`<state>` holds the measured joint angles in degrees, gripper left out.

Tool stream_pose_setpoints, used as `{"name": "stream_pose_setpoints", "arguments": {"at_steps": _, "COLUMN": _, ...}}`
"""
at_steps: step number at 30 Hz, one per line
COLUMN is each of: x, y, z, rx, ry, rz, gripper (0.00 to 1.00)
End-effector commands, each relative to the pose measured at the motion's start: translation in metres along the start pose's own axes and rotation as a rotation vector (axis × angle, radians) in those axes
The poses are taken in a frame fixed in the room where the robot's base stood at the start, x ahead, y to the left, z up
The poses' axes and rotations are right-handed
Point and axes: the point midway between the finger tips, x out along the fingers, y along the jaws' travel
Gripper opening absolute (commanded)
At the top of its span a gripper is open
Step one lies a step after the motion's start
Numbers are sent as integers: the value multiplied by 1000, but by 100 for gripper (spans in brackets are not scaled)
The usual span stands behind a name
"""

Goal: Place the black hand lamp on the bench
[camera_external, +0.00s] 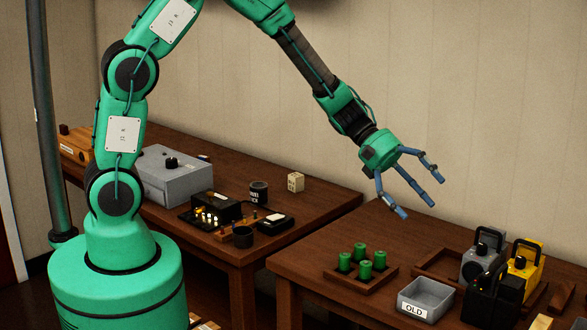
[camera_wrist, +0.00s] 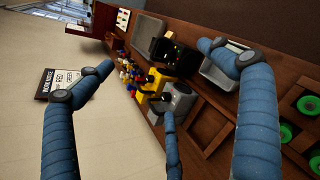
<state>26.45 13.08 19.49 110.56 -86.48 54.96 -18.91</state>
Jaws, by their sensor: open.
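The black hand lamp (camera_external: 493,301) stands at the front right of the right wooden table (camera_external: 400,238), close to the yellow lamp (camera_external: 526,273) and grey lamp (camera_external: 478,263). In the wrist view the black lamp (camera_wrist: 177,54) shows beyond the yellow and grey lamps. My gripper (camera_external: 422,195) has three blue fingers spread open, empty, above the right table and up and left of the lamps. The wrist view shows its fingers (camera_wrist: 160,75) apart with nothing between them. A second wooden table (camera_external: 320,203) stands to the left; I cannot tell which table is the bench.
A grey bin marked OLD (camera_external: 427,297) stands left of the black lamp. A wooden tray (camera_external: 383,281) holds several green cylinders.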

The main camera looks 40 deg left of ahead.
Motion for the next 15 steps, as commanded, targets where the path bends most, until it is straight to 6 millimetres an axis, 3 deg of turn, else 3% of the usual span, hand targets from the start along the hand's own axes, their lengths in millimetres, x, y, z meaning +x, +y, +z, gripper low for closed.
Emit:
{"name": "stream_pose_setpoints", "arguments": {"at_steps": 3, "x": -46, "y": -7, "z": 16, "rx": 117, "ry": 43, "rz": -21, "gripper": 94}}
{"name": "stream_pose_setpoints", "arguments": {"at_steps": 15, "x": -182, "y": -57, "z": 41, "rx": 487, "ry": 238, "rz": -124, "gripper": 94}}
